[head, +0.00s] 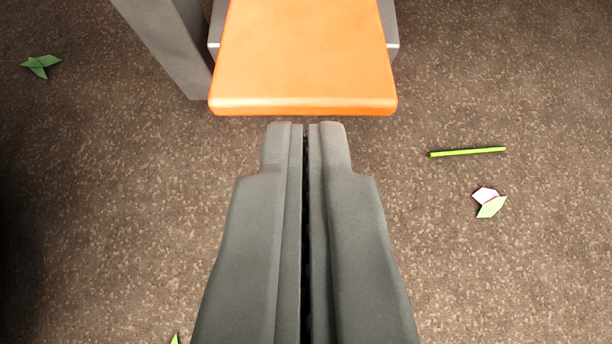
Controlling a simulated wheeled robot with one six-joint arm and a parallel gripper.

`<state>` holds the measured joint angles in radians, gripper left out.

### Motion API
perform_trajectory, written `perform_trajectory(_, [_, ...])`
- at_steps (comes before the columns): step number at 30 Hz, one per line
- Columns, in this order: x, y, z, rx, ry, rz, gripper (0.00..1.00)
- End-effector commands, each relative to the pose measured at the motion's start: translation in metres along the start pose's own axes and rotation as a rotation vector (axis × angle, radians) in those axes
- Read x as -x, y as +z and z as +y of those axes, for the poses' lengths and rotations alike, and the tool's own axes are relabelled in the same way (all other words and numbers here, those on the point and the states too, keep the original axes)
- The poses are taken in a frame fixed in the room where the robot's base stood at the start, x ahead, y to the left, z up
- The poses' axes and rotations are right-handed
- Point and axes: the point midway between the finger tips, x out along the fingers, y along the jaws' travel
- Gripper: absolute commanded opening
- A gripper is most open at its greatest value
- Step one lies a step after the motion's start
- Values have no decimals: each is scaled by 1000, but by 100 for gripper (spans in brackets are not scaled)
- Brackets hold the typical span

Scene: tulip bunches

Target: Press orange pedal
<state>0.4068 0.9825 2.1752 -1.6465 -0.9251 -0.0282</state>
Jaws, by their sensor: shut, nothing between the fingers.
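The orange pedal (303,55) is a flat, wide plate at the top centre of the head view. Its front edge faces me, and its far end is cut off by the top of the picture. My gripper (306,126) is shut and empty, with its two grey fingers side by side. In the picture the fingertips lie just below the pedal's front edge, near its middle. A narrow strip of floor shows between them. I cannot tell how high the fingertips are relative to the pedal.
A grey post (172,45) stands just left of the pedal. On the brown speckled floor (120,200) lie a green leaf (41,65), a green stem piece (468,152) and a pink-and-green petal scrap (488,202). A green tip (174,339) shows at the bottom edge.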

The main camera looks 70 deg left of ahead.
Motion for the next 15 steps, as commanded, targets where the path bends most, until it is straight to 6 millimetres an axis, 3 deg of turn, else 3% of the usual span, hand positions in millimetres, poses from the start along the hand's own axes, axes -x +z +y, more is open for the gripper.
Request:
perform_trajectory(6, [25, 1, 0, 0, 1, 0, 0])
perform_trajectory(15, [30, 2, 0, 0, -1, 0, 0])
